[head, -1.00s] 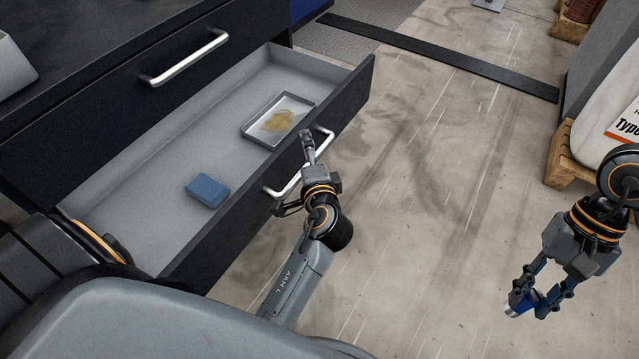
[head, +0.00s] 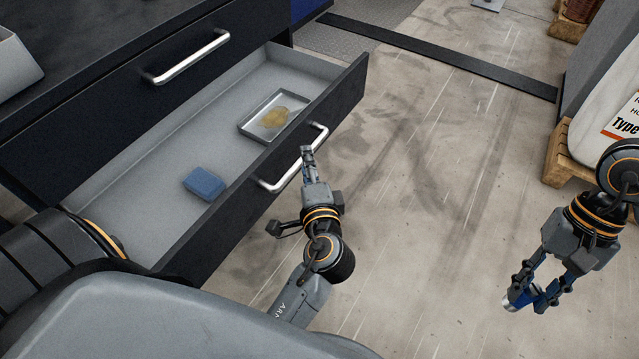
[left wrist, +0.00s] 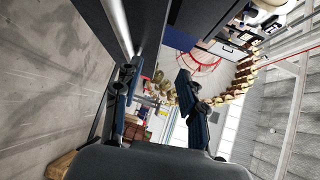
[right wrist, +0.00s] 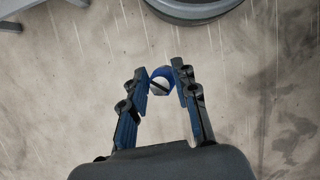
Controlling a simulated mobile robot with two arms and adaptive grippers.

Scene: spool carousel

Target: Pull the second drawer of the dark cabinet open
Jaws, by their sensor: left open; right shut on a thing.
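The dark cabinet (head: 80,125) stands at the left of the head view. The drawer below its top drawer is pulled well out, and its dark front (head: 345,95) and grey inside (head: 130,195) show. The silver bar handle (head: 270,186) of this drawer also shows in the left wrist view (left wrist: 117,25). My left gripper (head: 307,150) is open beside the handle, one finger close to the bar; I cannot tell whether they touch. My right gripper (head: 530,290) is shut on a small blue cylinder with a silver end (right wrist: 161,76), held over the floor.
Inside the drawer lie a blue block (head: 204,184) and a metal tray (head: 245,128) with a yellowish stain. The closed top drawer has its own handle (head: 187,58). A white sack (head: 610,115) on a wooden pallet (head: 562,165) stands at the right. The floor between is clear.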

